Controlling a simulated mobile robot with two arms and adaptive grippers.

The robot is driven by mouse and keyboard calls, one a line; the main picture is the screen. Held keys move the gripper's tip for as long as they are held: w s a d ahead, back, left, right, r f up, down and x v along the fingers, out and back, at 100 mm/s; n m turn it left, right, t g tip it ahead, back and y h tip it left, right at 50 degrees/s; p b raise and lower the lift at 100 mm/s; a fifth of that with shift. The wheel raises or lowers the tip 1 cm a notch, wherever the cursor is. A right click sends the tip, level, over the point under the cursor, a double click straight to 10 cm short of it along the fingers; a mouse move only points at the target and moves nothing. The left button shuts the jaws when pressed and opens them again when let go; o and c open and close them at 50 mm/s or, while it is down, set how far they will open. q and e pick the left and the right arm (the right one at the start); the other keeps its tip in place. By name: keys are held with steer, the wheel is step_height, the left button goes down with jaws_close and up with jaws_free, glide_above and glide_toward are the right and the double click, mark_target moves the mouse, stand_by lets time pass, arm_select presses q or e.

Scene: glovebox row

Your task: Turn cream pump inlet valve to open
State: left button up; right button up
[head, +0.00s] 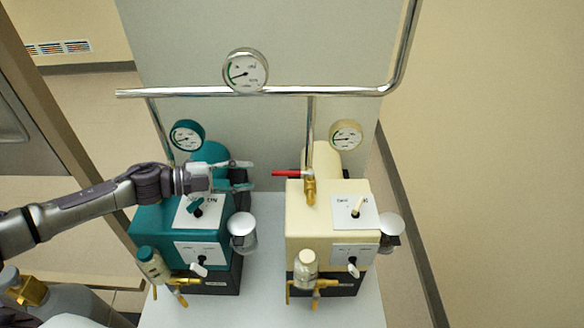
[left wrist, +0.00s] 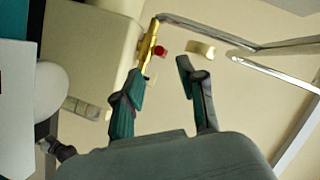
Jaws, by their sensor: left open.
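The cream pump (head: 325,215) stands on the right of the bench. Its inlet valve has a brass body (head: 310,189) on the vertical pipe and a red lever (head: 287,172) pointing left, across the pipe. My left gripper (head: 250,175) is open and empty above the teal pump, its fingertips a short way left of the red lever and apart from it. In the left wrist view, the brass valve (left wrist: 149,42) and the lever's red end (left wrist: 161,51) show beyond the open fingers (left wrist: 160,73).
The teal pump (head: 150,222) stands left, under my left arm. A chrome pipe (head: 180,94) with a round gauge (head: 245,71) runs above both pumps. Smaller gauges (head: 187,135) (head: 346,135) sit behind each pump. The white bench (head: 262,270) is clear between them.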

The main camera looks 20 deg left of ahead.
mark_target(288, 173)
arm_select(q)
steer(key=p+x, duration=0.2)
steer(key=x, duration=0.9)
steer(key=shift+d+p, duration=0.1)
steer(key=shift+p, duration=0.25)
steer(key=shift+w+d+f, duration=0.15)
steer(key=shift+w+d, duration=0.2)
steer(key=shift+d, duration=0.05)
jaws_close()
